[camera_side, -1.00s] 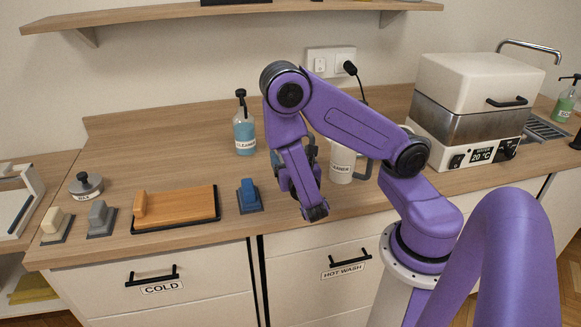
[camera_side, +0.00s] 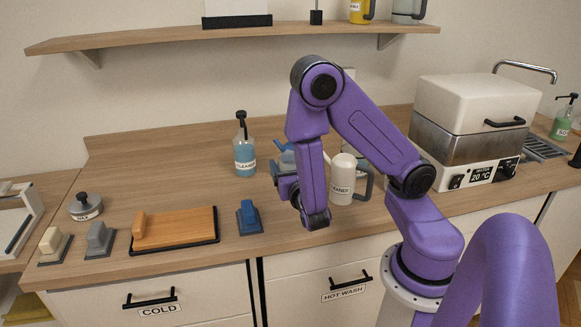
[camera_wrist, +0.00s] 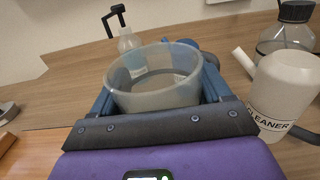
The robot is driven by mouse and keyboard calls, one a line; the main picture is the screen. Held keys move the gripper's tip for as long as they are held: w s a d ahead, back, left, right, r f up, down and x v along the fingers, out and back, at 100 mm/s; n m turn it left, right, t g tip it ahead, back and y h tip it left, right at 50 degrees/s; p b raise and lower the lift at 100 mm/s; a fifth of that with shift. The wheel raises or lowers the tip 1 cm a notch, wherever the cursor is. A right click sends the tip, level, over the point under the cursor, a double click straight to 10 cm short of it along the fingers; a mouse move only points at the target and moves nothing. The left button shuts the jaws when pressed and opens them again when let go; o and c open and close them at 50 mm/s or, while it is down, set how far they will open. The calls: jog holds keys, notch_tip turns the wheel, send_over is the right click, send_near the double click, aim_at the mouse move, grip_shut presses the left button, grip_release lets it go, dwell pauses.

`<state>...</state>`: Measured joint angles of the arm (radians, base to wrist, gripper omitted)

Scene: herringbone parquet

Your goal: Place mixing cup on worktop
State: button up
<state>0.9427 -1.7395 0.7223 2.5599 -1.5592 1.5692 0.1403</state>
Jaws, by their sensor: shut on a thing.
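The mixing cup is a clear, round, open-topped cup (camera_wrist: 152,97) in the wrist view. My gripper (camera_wrist: 157,85) is shut on it, with a blue finger on either side of its wall. The cup looks empty. In the side view my gripper (camera_side: 284,160) is largely behind my purple arm, over the wooden worktop (camera_side: 180,165), and the cup cannot be made out clearly. Its base is hidden, so I cannot tell whether it touches the worktop.
A white cleaner jug (camera_side: 341,182) stands close right of my gripper. A blue cleaner pump bottle (camera_side: 245,158) stands behind left. A blue-handled tool (camera_side: 249,217) and an orange board (camera_side: 180,228) lie front left. A water bath (camera_side: 470,135) stands right. The worktop's back left is clear.

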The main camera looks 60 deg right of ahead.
aim_at(246, 140)
jog(key=w+d, duration=0.2)
jog(key=w, duration=0.7)
jog(key=w+d+r, duration=0.1)
jog(key=w+d, duration=0.2)
jog(key=w, duration=0.5)
jog(key=shift+w+r, duration=0.3)
jog(key=shift+w, duration=0.05)
jog(key=shift+r, duration=0.1)
jog(key=shift+f, duration=4.05)
